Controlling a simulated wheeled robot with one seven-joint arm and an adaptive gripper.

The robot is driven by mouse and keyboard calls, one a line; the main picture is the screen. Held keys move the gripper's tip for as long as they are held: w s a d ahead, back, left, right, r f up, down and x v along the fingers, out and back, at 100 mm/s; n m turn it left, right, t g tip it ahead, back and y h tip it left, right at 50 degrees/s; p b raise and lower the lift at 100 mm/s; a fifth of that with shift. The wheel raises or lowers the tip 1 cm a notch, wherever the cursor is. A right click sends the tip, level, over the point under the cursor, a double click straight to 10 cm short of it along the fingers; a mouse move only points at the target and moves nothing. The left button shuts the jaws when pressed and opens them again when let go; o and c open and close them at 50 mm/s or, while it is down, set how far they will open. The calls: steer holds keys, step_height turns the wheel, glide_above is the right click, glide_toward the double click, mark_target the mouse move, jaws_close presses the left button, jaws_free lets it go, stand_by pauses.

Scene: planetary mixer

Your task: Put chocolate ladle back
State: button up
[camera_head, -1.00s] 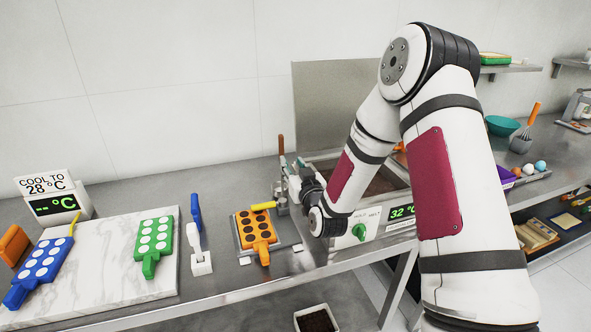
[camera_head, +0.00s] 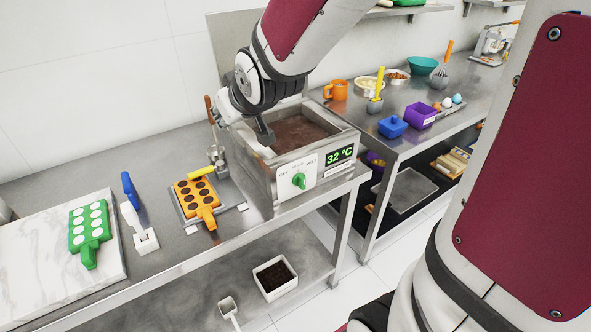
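The ladle (camera_head: 209,108) has a brown handle and stands roughly upright at the left side of the melter. Its lower end is among metal parts (camera_head: 217,155) there, and I cannot make out exactly how it rests. The chocolate melter (camera_head: 257,187) is a steel box holding brown chocolate (camera_head: 300,130); its display reads 32 °C. My gripper (camera_head: 265,137) points down over the melter's left part, to the right of the ladle handle and apart from it. Its dark fingers are small and partly merged in view, so their opening is unclear. I see nothing held.
An orange mould (camera_head: 199,202) with filled cavities lies left of the melter. A white and blue scraper (camera_head: 143,238) and a green mould (camera_head: 89,232) are further left. An orange mug (camera_head: 336,90), blue box (camera_head: 392,126) and purple box (camera_head: 420,115) stand on the right counter.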

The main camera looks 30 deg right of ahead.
steer(key=s+r+m+g, duration=0.1)
steer(key=s+r+g, duration=0.2)
steer(key=s, duration=2.3)
steer(key=shift+s+a+m+g, duration=0.3)
steer(key=shift+a+g, duration=0.1)
steer(key=shift+g, duration=0.8)
steer(key=shift+w, duration=0.1)
